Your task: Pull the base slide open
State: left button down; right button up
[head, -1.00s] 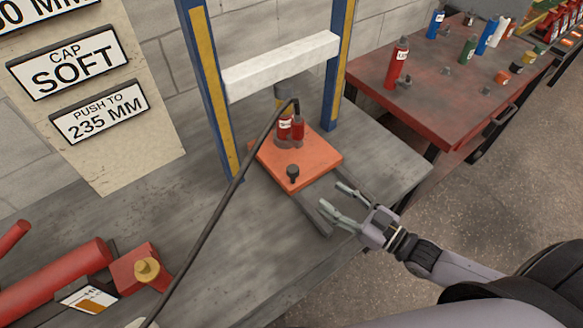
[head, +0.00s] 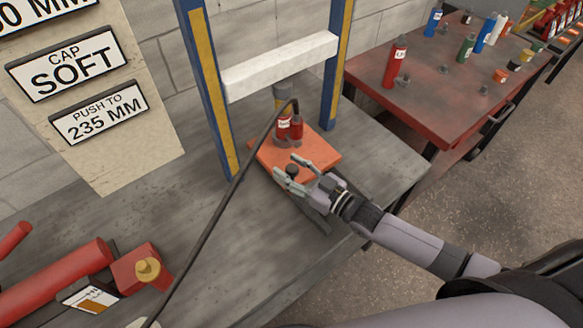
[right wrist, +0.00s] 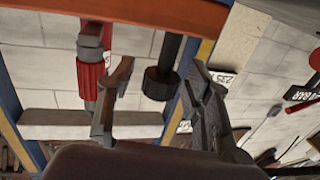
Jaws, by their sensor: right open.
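The base slide is an orange plate (head: 322,152) on two grey rails (head: 318,222) under the press frame. A dark knob (head: 292,172) stands on its front corner. My right gripper (head: 288,166) is open, with its fingertips at either side of the knob in the head view. In the right wrist view the knob (right wrist: 160,82) shows between the two spread fingers, and I see no clear contact. The orange plate (right wrist: 150,12) crosses the top of that view. My arm hides part of the plate's front edge. My left gripper is not in view.
A red cylinder (head: 283,129) with a dark hose (head: 237,180) stands on the plate, below a white crossbar (head: 282,64). The hose runs across the bench left of my gripper. A red pump (head: 65,280) lies at lower left.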

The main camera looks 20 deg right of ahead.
jog(key=shift+c, duration=0.2)
grip_shut()
dwell(0.3)
dwell(0.3)
